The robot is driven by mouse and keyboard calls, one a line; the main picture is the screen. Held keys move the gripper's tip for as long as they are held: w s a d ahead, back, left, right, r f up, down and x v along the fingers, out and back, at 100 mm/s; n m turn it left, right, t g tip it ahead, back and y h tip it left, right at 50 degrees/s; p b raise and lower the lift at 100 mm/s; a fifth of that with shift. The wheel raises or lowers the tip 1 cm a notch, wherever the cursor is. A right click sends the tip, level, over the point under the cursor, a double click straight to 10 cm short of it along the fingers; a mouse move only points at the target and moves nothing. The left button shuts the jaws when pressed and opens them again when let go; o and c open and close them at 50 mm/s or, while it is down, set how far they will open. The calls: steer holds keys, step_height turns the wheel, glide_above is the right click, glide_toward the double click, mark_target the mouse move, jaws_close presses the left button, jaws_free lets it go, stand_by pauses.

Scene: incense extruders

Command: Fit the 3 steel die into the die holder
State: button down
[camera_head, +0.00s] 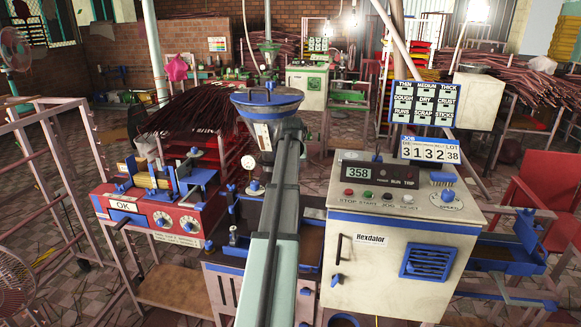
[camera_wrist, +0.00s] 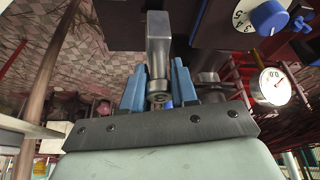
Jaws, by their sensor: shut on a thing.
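In the wrist view my gripper (camera_wrist: 159,88) has two blue fingers. They are closed on the sides of a grey steel die (camera_wrist: 158,46). The die is a long piece pointing away from the palm, and its round near end appears to carry a 3. In the head view my arm runs up the middle of the picture, and I cannot make out the fingers or the die there. I cannot pick out the die holder with certainty in either view. The extruder with its blue-rimmed hopper (camera_head: 267,98) stands behind my arm, partly covered by it.
A red unit marked OK (camera_head: 182,225), with two dials, stands left of my arm. A white control cabinet (camera_head: 385,256) showing 358 stands right, with a job board (camera_head: 429,149) behind it. A dial gauge (camera_wrist: 274,86) is right of my gripper. Bundles of sticks lie farther back.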

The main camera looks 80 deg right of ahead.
steer(key=shift+f, duration=2.4)
steer(key=shift+f, duration=2.4)
stand_by(0.7)
steer(key=c, duration=0.8)
jaws_free()
steer(key=v, duration=1.3)
steer(key=shift+a+r, duration=0.25)
steer(key=shift+r, duration=0.1)
